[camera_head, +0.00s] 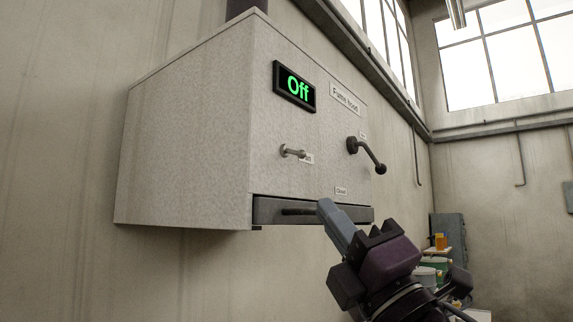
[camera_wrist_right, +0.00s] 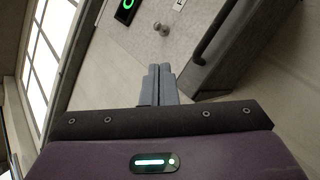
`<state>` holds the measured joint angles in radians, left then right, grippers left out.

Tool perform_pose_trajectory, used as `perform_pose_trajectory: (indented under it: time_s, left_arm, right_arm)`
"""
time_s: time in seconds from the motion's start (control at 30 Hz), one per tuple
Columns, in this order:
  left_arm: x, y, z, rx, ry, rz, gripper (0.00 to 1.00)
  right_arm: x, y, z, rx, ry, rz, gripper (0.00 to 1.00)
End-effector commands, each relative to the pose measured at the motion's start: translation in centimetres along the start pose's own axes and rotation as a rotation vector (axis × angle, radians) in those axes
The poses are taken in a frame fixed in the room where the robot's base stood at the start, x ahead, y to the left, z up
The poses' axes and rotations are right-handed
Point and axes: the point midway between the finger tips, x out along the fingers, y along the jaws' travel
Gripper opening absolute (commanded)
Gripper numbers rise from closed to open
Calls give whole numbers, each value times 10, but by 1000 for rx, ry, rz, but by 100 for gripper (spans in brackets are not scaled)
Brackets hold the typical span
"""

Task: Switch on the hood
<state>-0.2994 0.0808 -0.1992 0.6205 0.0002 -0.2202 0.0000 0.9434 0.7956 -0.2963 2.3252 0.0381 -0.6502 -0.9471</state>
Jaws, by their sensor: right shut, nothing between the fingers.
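The fume hood (camera_head: 190,140) is a pale speckled box on the wall in the head view. Its display (camera_head: 295,87) reads "Off" in green. Below the display a small metal toggle switch (camera_head: 292,152) sticks out of the front panel. A dark lever with a ball end (camera_head: 366,153) is to its right. My right gripper (camera_head: 327,208) is shut and empty, in front of the hood's lower edge and below the switch, apart from it. In the right wrist view the shut fingers (camera_wrist_right: 158,72) point toward the switch (camera_wrist_right: 161,28). My left gripper is out of view.
A dark drawer-like strip with a handle (camera_head: 300,211) runs along the hood's lower front, close to my right gripper. Several containers (camera_head: 436,262) and a grey cabinet stand at the back right. The space in front of the panel is clear.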

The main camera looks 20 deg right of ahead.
Motion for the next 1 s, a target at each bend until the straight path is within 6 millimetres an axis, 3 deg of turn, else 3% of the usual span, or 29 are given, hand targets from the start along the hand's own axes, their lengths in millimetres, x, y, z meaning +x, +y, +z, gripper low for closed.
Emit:
perform_pose_trajectory:
  time_s: [0.43,0.8,1.0]
  left_arm:
    - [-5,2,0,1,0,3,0]
    - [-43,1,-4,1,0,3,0]
    - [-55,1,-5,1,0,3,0]
  right_arm:
    - [6,4,0,-3,1,5,0]
    - [71,7,1,-1,0,4,0]
    - [94,5,0,-3,1,4,0]
